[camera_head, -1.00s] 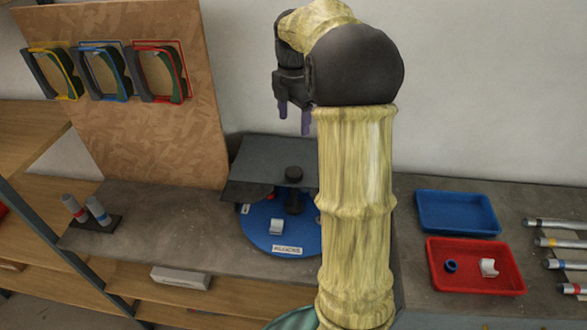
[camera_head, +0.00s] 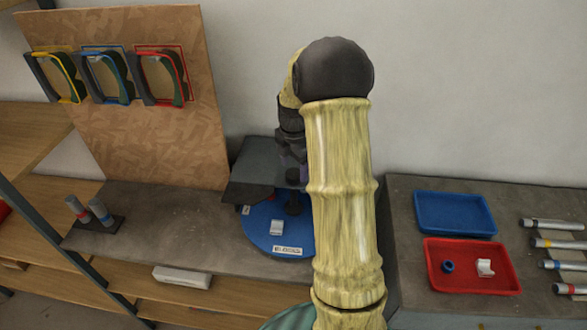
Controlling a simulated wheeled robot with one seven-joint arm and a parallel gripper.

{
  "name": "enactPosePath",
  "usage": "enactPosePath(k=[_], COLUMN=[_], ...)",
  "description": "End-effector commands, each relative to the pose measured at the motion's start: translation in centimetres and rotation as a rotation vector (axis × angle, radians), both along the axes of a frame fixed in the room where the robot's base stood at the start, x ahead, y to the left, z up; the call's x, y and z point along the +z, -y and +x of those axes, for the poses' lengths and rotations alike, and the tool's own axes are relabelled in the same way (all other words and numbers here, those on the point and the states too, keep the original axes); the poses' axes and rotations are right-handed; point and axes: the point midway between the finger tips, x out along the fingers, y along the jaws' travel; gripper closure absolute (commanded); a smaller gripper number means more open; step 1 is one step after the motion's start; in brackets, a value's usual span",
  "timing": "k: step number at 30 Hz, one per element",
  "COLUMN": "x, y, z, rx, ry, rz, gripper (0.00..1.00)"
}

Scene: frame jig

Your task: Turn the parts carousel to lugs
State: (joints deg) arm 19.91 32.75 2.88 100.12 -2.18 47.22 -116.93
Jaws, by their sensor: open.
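My gripper (camera_head: 291,168) is open and points down at the top of the post. I cannot tell whether it touches the knob.
A blue tray (camera_head: 456,232) and a red tray (camera_head: 432,285) with a blue ring and a light part are at right, beside several tubes (camera_head: 556,223). A holder with two tubes (camera_head: 110,228) stands at left. A board (camera_head: 150,150) with frames rises behind.

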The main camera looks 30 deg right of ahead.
Motion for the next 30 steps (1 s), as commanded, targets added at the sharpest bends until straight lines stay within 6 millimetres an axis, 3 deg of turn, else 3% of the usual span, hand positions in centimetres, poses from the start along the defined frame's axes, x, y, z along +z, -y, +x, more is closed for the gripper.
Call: enactPosePath(k=[6,15,24,25,30], x=[-2.2,-2.5,-2.4,-2.4,-2.4], y=[0.0,0.0,0.0,0.0,0.0], z=[0.0,0.0,0.0,0.0,0.0], rx=[0.001,0.0,0.0,0.0,0.003], ry=[-0.001,0.001,0.001,0.001,0.002], rz=[0.0,0.0,0.0,0.0,0.0], gripper=[0.32,0.32,0.91,0.95,0.95])
